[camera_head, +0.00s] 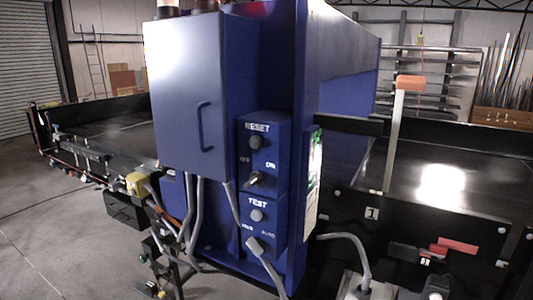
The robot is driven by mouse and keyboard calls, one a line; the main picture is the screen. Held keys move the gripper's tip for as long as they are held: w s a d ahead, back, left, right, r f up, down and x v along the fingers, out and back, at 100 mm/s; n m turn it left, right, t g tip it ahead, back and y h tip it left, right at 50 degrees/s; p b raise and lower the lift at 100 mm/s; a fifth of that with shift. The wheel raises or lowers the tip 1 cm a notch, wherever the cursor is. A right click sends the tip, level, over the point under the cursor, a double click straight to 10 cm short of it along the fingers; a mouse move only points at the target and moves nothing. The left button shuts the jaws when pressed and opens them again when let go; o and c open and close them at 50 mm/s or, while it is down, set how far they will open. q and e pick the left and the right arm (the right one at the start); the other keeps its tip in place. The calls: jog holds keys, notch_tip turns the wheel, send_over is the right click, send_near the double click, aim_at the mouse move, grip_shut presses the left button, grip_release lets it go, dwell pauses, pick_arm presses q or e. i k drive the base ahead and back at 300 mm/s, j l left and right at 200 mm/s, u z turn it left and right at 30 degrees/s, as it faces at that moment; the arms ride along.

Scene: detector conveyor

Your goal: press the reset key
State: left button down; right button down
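The reset key (257,142) is a round grey button just below the white RESET label, at the top of a blue control box (243,194) near the middle of the head view. Nothing covers it. I cannot tell from this view whether it is pressed in. A switch (256,179) marked OFF and ON sits below it. A second round grey button (257,215) sits lower, under the TEST label. I see neither of my grippers in this view.
A large blue cabinet (187,95) with a handle stands left of the control box and protrudes. Grey cables (197,220) hang below it. Dark conveyor beds run left (115,130) and right (445,170). An orange-topped post (398,125) stands at right. Open floor (50,235) lies at left.

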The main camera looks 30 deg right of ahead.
aim_at(255, 142)
jog(key=l+z, duration=0.1)
jog(key=z, duration=0.85)
jog(key=i+j, duration=0.05)
